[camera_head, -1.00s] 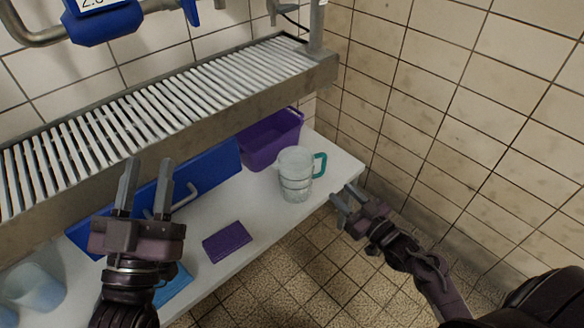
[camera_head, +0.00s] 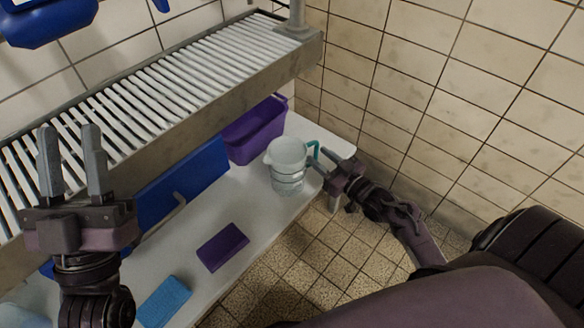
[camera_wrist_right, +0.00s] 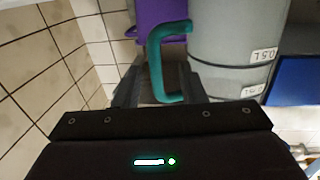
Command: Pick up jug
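The jug (camera_head: 287,166) is clear with a teal handle and stands upright on the white bench. In the right wrist view the jug (camera_wrist_right: 235,45) shows a grey body with a "0.5 L" mark, and its teal handle (camera_wrist_right: 156,62) lies between the fingers. My right gripper (camera_head: 323,171) is at the handle side of the jug, and its fingers (camera_wrist_right: 160,85) are apart on either side of the handle. Whether they touch it I cannot tell. My left gripper (camera_head: 72,160) is open and empty, raised at the left over the bench and in front of the slatted shelf.
A purple bin (camera_head: 256,130) stands behind the jug. A blue panel with a handle (camera_head: 182,185) is left of it. A purple block (camera_head: 222,247) and a blue sponge-like block (camera_head: 163,302) lie on the bench (camera_head: 262,222). A slatted shelf (camera_head: 160,95) overhangs; a tiled wall (camera_head: 420,110) is at right.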

